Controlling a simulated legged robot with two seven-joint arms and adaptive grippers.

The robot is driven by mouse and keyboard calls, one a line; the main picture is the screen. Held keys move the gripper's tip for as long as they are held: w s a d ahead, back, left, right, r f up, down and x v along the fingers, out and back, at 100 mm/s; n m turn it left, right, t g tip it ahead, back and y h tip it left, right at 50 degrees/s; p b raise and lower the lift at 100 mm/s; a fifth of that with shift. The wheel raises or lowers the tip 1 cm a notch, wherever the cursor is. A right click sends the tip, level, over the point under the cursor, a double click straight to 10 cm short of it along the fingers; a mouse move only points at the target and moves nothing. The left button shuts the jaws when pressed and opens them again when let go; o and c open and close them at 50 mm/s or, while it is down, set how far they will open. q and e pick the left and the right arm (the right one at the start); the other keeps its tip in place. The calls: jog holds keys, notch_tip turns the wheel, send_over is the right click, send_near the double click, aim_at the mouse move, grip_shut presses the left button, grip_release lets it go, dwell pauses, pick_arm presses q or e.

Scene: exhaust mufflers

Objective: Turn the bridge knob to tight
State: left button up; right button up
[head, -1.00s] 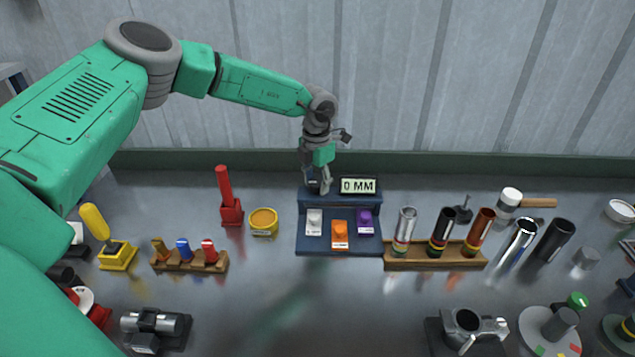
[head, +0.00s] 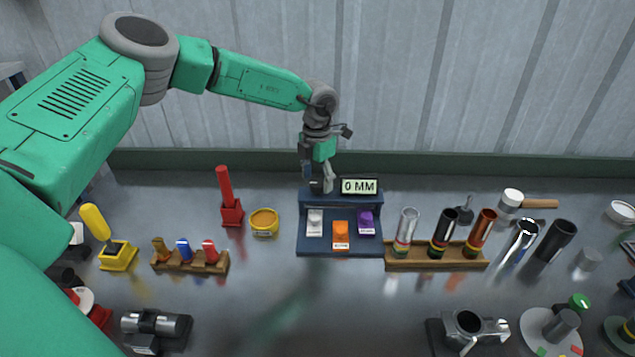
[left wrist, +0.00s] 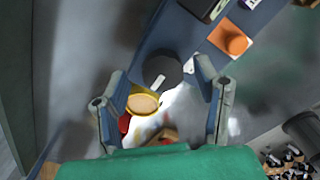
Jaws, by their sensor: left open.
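A blue console (head: 340,251) stands at the middle of the bench with a display reading 0 MM (head: 358,186) on its raised back. A dark round knob with a white mark (left wrist: 163,70) shows on the console in the left wrist view; I cannot read any label for it. My left gripper (head: 321,188) is over the console's back left part, left of the display, and hides most of that spot in the head view. In the left wrist view its two fingers (left wrist: 160,103) are spread, with the dark knob just beyond the gap. My right gripper is out of view.
White (head: 314,224), orange (head: 340,232) and purple (head: 365,220) blocks sit on the console's front. A yellow-rimmed cup (head: 264,221) stands to its left, a wooden rack of tubes (head: 437,257) touches or nearly touches its right.

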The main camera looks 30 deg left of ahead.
aim_at(317, 182)
pick_arm(q)
notch_tip(317, 182, up, 11)
jog(key=shift+f, duration=0.2)
jog(key=shift+f, duration=0.1)
dwell(0.5)
